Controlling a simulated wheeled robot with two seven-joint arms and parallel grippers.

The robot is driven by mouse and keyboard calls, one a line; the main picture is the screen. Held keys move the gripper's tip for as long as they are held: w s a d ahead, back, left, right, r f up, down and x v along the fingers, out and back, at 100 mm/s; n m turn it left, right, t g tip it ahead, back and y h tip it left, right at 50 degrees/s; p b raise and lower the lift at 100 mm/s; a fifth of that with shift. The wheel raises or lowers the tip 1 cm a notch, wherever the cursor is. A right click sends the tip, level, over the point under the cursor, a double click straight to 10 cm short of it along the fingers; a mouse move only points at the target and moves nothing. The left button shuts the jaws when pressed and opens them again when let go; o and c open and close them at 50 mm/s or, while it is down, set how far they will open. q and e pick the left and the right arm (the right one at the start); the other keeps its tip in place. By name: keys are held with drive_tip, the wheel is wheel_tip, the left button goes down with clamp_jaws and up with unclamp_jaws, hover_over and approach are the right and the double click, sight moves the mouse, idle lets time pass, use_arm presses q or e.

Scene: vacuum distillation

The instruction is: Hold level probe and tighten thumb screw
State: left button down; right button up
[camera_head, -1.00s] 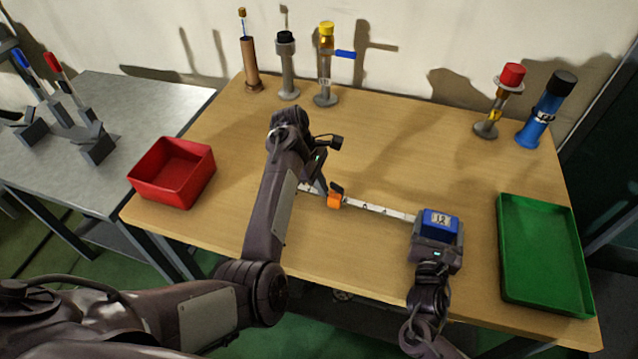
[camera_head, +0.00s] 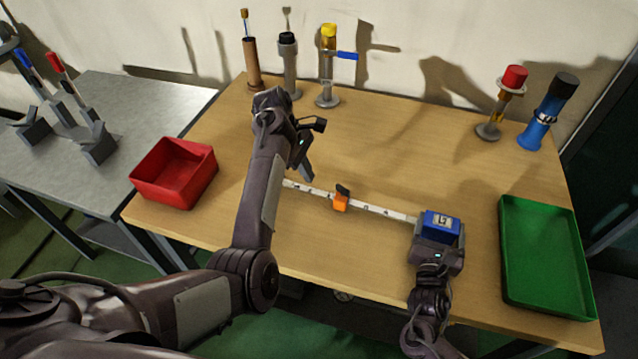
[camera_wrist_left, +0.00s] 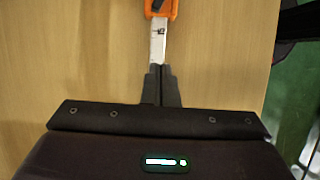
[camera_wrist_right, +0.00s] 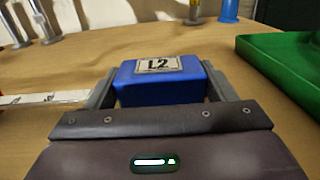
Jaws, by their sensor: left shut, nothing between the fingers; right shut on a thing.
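The level probe is a blue block (camera_head: 441,223) labelled L2 with a long white marked strip (camera_head: 385,211) reaching left over the table. My right gripper (camera_wrist_right: 161,90) is shut on the blue block, with one finger at each side; it also shows in the head view (camera_head: 438,240). An orange slider with a dark thumb screw (camera_head: 341,199) sits on the strip; its orange part also shows at the top of the left wrist view (camera_wrist_left: 160,8). My left gripper (camera_wrist_left: 161,75) is shut and empty, its tips over the strip's left part, apart from the slider. Whether they touch the strip is unclear.
A red bin (camera_head: 173,173) stands at the table's left edge and a green tray (camera_head: 546,258) at the right. Several upright tubes stand along the back, including a blue one (camera_head: 546,112). The table's middle behind the strip is clear.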

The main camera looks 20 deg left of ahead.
use_arm(q)
drive_tip(key=v, duration=0.6)
wheel_tip(320, 180, up, 4)
drive_tip(key=m+t+y, duration=0.2)
drive_tip(key=m+y, duration=0.5)
drive_tip(key=m, duration=0.2)
hover_over(357, 206)
drive_tip(key=w+a, duration=0.1)
drive_tip(key=w, duration=0.1)
drive_tip(key=s+d+f+m+t+y, duration=0.3)
drive_tip(key=s+d+f+m, duration=0.3)
drive_tip(key=d+m, duration=0.25)
drive_tip(key=shift+n, duration=0.45)
drive_tip(key=x, duration=0.8)
drive_tip(key=shift+w+f, duration=0.2)
drive_tip(key=shift+f, duration=0.25)
drive_tip(key=a, duration=0.3)
drive_tip(key=shift+w+a+f, duration=0.1)
drive_tip(key=shift+a, duration=0.35)
